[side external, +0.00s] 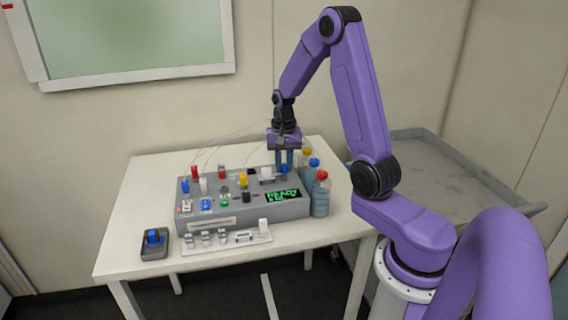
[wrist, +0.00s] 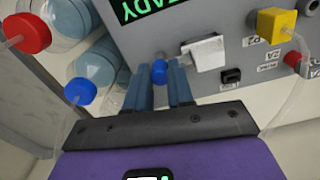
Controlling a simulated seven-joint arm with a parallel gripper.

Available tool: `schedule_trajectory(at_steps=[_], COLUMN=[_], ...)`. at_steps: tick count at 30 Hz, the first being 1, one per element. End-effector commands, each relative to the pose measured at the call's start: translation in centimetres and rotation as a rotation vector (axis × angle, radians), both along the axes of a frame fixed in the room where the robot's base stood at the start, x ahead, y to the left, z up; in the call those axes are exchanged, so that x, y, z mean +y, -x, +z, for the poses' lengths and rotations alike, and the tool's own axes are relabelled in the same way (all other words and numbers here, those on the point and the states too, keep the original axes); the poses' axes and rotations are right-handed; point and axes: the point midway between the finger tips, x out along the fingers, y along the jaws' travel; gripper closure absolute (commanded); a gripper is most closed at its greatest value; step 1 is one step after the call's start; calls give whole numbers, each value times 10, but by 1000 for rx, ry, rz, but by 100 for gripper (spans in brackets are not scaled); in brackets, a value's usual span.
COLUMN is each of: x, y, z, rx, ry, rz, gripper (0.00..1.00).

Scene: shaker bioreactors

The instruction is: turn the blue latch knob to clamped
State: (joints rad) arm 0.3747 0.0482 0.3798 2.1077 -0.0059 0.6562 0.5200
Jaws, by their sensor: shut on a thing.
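A small blue knob (wrist: 159,71) sits on the face of the grey bioreactor panel (wrist: 222,22), beside a white block (wrist: 204,53). My gripper (wrist: 158,84) points down at the panel, with its two blue-grey fingers on either side of this knob, shut on it. In the side external view my gripper (side external: 284,160) is at the right back part of the panel (side external: 245,212), with the blue knob (side external: 284,170) at its fingertips. The knob's angle and any clamped marking cannot be read.
Bottles with red (side external: 322,175), blue (side external: 314,162) and yellow (side external: 307,152) caps stand close to the right of my gripper. A green display (side external: 283,196) is in front.

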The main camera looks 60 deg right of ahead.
Motion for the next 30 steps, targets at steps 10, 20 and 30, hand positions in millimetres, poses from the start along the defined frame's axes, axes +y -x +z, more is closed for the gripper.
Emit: schedule_trajectory(at_steps=[10,20,30], x=[0,0,0], y=[-1,0,-1], z=[1,1,6], rx=[-1,-1,-1], ry=[0,0,0], rz=[-21,-20,-19], gripper=[100,52,52])
